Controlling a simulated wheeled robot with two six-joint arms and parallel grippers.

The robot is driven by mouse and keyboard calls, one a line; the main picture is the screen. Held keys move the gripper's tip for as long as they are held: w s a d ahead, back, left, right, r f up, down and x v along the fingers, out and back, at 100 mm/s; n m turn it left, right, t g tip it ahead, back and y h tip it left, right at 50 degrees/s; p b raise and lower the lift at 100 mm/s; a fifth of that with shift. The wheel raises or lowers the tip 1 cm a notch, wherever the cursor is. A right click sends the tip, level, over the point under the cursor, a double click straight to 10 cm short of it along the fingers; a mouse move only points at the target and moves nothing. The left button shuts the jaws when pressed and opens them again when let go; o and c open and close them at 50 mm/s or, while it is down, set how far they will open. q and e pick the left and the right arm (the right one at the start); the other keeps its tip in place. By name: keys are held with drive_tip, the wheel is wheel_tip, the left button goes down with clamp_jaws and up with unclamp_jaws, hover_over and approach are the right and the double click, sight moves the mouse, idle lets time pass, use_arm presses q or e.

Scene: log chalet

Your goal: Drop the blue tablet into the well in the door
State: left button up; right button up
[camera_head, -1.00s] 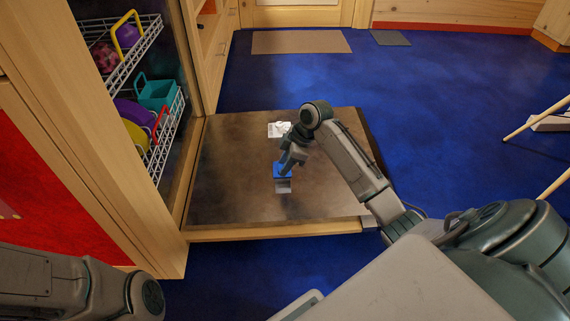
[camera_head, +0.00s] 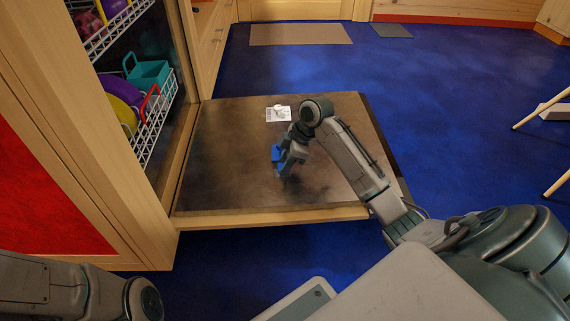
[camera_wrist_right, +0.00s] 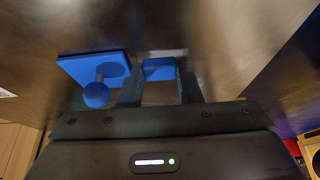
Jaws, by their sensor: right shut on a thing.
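The open dishwasher door (camera_head: 225,165) lies flat, dark metal inside. A blue flap (camera_head: 277,153) with a round knob stands on it; in the right wrist view the flap (camera_wrist_right: 88,68) is left of my fingers. My right gripper (camera_head: 286,172) is low over the door beside the flap. In the wrist view, the right gripper (camera_wrist_right: 160,88) is shut on the blue tablet (camera_wrist_right: 158,69) between its fingertips. A pale strip (camera_wrist_right: 162,53) shows just past the tablet, perhaps part of the well; the rest of the well is hidden. My left gripper is out of view.
A white card-like item (camera_head: 278,113) lies on the door beyond the gripper. Wire racks (camera_head: 150,130) with coloured dishes stand inside the machine at left. Blue floor (camera_head: 440,110) is open to the right, with wooden legs at the far right edge.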

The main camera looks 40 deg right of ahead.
drive_tip(key=shift+f, duration=0.35)
drive_tip(key=o, duration=1)
drive_tip(key=shift+c, duration=0.2)
drive_tip(key=shift+s+d+r, duration=0.1)
drive_tip(key=shift+r, duration=0.25)
drive_tip(key=shift+o, duration=0.4)
drive_tip(key=p+v, duration=0.6)
drive_tip(key=v, duration=0.2)
drive_tip(key=shift+r+p, duration=0.3)
drive_tip(key=shift+p+v, duration=0.45)
drive_tip(key=shift+v, duration=0.4)
drive_tip(key=shift+s+f, duration=0.1)
